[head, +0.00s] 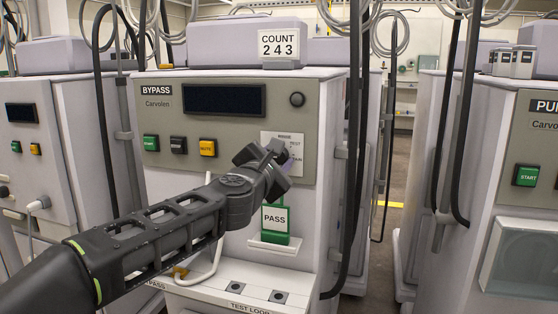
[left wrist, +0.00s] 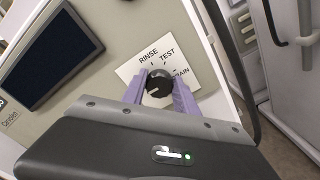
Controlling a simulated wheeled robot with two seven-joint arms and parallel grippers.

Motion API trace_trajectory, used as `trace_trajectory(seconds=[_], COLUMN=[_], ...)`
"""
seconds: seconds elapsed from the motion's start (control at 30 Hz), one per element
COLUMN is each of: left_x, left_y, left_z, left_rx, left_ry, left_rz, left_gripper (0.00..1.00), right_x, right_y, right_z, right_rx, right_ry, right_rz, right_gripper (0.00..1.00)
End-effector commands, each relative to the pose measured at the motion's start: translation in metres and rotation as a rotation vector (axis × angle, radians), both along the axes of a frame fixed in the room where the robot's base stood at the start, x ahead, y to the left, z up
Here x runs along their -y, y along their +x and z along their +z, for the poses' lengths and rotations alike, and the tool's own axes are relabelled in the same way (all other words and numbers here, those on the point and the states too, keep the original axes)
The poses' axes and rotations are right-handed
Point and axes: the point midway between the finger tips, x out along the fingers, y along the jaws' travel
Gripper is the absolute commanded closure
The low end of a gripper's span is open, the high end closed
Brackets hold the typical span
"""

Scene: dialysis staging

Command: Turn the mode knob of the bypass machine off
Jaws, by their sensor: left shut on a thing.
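The bypass machine (head: 225,140) stands in the middle of the head view, with a grey panel, dark screen and BYPASS label. Its black mode knob (left wrist: 158,82) sits on a white plate (left wrist: 182,60) with RINSE, TEST and a partly covered DRAIN label. A white mark on the knob points to the lower left, away from these words. Any label there is hidden. My left gripper (head: 272,160) reaches the panel's right side and hides the knob in the head view. Its purple fingers (left wrist: 159,92) are shut on the knob's sides. My right gripper is out of view.
Green, dark and yellow buttons (head: 178,146) lie left of my gripper. A green PASS tag (head: 275,220) stands just below it. Black hoses (head: 356,130) hang at the machine's right edge. Another machine (head: 520,180) stands at right, past a floor gap.

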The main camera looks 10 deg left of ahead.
Motion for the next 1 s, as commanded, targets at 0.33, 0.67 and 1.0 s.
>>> trace_trajectory(seconds=[0.33,0.67,1.0], left_x=[-0.0002,-0.0002,-0.0001], left_y=[0.0003,0.0003,0.0001], left_z=[-0.0013,-0.0013,-0.0004], left_rx=[-0.005,-0.005,-0.004], left_ry=[-0.038,-0.037,-0.035], left_rz=[0.0,0.0,0.0], left_gripper=[1.0,0.54,0.43], right_x=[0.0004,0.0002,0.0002], right_y=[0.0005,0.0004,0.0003], right_z=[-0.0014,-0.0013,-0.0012], right_rx=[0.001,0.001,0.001], right_ry=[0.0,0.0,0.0], right_rz=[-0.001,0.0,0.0], right_gripper=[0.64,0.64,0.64])
